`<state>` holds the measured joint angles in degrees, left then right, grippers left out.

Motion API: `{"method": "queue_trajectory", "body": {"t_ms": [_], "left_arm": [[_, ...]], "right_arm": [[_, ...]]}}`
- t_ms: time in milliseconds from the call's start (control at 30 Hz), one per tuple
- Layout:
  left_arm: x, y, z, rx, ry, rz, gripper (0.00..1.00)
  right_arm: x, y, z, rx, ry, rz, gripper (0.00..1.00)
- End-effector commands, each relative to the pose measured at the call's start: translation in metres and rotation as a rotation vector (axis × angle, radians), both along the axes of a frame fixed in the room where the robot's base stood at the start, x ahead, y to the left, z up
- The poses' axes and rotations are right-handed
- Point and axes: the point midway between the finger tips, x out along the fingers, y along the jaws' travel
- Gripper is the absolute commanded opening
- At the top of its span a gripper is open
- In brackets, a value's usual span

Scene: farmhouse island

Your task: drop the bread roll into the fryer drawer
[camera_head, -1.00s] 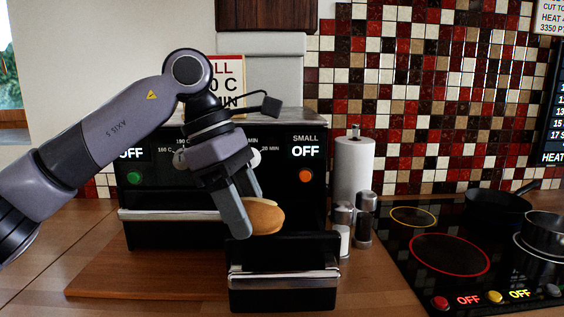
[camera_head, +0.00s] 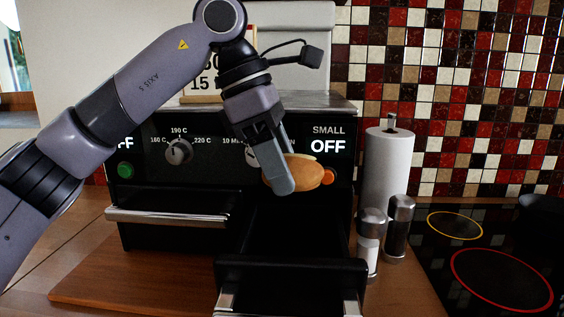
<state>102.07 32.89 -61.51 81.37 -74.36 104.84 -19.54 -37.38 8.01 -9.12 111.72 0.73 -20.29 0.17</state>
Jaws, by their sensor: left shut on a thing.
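My left gripper (camera_head: 280,172) is shut on the bread roll (camera_head: 308,174), a tan oval roll. It holds the roll in the air in front of the black fryer's panel, above the pulled-out fryer drawer. The fryer drawer (camera_head: 290,272) is black with a metal handle and stands open at the lower middle. The part of its inside that shows is dark. The black fryer (camera_head: 190,155) behind has a closed left drawer with a metal handle (camera_head: 172,215). The roll partly covers an orange button. My right gripper is not in view.
A paper towel roll (camera_head: 388,170) stands right of the fryer, with a white shaker (camera_head: 369,248) and a dark shaker (camera_head: 399,232) in front of it. A black hob (camera_head: 490,265) lies to the right. Wooden counter (camera_head: 110,285) shows at lower left.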

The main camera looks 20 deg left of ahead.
Motion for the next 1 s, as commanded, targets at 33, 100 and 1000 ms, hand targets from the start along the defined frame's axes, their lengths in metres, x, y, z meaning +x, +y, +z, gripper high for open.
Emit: {"method": "queue_trajectory", "body": {"t_ms": [33, 100, 1000], "left_arm": [[0.000, 0.000, 0.002, -0.005, -0.001, 0.000, 0.27], [0.000, 0.000, -0.005, -0.006, -0.001, 0.000, 0.27], [0.000, 0.000, -0.113, -0.005, -0.001, 0.000, 0.27]], "right_arm": [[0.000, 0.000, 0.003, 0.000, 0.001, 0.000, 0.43], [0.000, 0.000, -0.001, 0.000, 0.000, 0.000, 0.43], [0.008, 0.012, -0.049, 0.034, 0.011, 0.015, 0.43]]}}
